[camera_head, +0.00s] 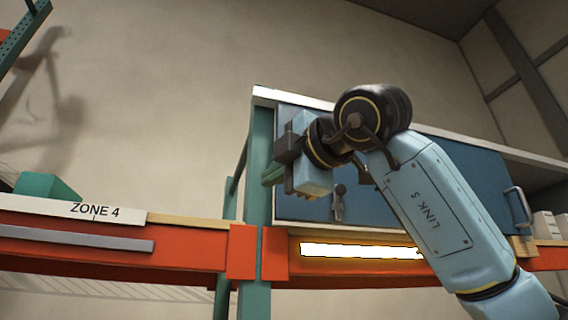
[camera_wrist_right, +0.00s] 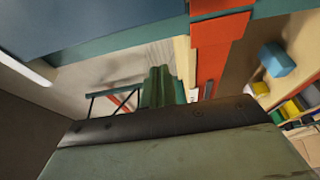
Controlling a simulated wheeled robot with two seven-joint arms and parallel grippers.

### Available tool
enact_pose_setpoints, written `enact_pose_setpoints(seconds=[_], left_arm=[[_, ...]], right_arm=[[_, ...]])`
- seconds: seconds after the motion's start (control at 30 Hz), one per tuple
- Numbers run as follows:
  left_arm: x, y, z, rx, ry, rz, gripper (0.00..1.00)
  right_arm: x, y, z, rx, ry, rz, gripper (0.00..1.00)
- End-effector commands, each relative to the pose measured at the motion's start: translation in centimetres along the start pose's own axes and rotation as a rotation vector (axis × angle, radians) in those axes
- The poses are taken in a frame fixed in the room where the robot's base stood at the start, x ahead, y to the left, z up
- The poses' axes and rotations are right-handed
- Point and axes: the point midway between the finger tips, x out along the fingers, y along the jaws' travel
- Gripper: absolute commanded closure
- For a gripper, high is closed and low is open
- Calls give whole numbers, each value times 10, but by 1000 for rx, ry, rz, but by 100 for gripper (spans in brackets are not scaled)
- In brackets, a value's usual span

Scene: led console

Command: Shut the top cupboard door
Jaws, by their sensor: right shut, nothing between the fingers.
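The blue cupboard door (camera_head: 455,165) fills much of the upper bay in the head view, with a metal handle (camera_head: 521,206) at its right edge. My arm covers its middle, and I cannot tell how far it stands open. A small dark latch-like fitting (camera_head: 338,202) shows low on the blue front. My right gripper (camera_head: 271,175) is shut and empty at the left end of the cupboard, by the green post; contact is unclear. In the right wrist view its green fingers (camera_wrist_right: 160,80) are together, with a blue surface (camera_wrist_right: 90,20) at the upper left. My left gripper is out of view.
A green rack post (camera_head: 257,160) stands at the cupboard's left. An orange beam (camera_head: 190,255) with a ZONE 4 label (camera_head: 95,211) and a lit strip (camera_head: 350,250) run below. White boxes (camera_head: 546,225) sit at the right. Coloured bins (camera_wrist_right: 290,108) show in the wrist view.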

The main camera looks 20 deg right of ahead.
Motion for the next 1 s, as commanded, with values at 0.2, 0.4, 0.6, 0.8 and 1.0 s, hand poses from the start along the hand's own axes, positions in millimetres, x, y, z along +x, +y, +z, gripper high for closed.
enact_pose_setpoints(seconds=[0.2,0.4,0.6,0.8,1.0], left_arm=[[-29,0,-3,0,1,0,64],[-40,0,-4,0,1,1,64],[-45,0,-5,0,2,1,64],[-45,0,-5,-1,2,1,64],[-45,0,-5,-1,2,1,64]], right_arm=[[50,4,-1,-1,2,-6,100],[54,2,21,-2,0,1,100],[48,1,35,-2,3,0,100],[47,0,37,-3,4,0,100],[47,0,37,-2,4,0,100]])
